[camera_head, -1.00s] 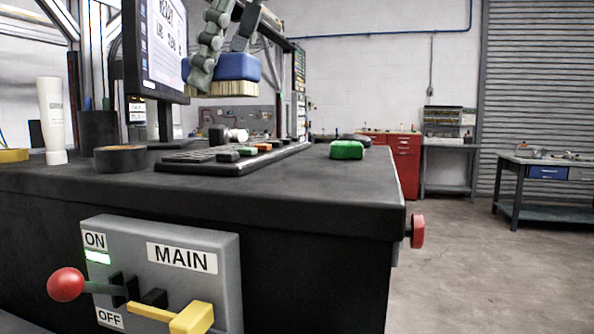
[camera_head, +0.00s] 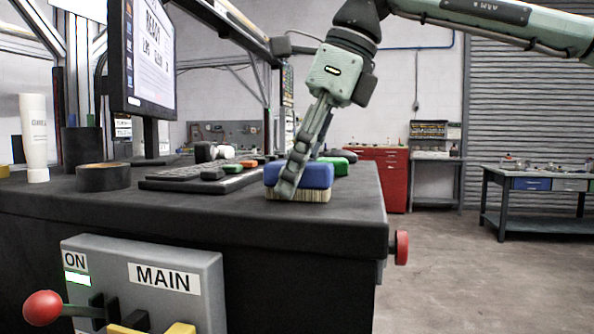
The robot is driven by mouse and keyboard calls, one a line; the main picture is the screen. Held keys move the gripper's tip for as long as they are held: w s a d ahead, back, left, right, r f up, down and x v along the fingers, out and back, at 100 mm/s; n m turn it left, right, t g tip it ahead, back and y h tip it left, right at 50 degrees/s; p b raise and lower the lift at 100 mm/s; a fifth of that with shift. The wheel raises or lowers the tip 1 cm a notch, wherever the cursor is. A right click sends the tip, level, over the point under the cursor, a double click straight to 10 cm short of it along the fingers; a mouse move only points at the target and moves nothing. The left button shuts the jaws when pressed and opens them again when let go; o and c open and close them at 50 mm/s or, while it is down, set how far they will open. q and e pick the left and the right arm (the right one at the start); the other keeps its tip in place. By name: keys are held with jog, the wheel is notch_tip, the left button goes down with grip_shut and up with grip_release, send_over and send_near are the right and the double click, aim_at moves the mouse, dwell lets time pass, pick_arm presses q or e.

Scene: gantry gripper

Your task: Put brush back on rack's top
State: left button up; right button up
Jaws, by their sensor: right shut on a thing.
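The brush (camera_head: 315,174) has a blue body and pale bristles pointing down. It is over the right part of the black counter top (camera_head: 222,205), its bristles at or just above the surface; I cannot tell if they touch. My right gripper (camera_head: 291,180) reaches down from above and is shut on the brush, one finger across its near side. The far finger is mostly hidden. My left gripper is out of view. I cannot clearly identify the rack; a metal frame (camera_head: 232,20) stands behind at upper left.
A green block (camera_head: 340,154) is just behind the brush. A keyboard (camera_head: 190,180), black tape roll (camera_head: 103,177), white bottle (camera_head: 35,138) and monitor (camera_head: 148,55) are to the left. A red knob (camera_head: 401,247) sticks out at the counter's right side. A switch box (camera_head: 200,268) is in front.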

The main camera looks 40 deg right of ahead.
jog(key=o, duration=1.1)
jog(key=shift+f, duration=0.1)
jog(key=v, duration=1.2)
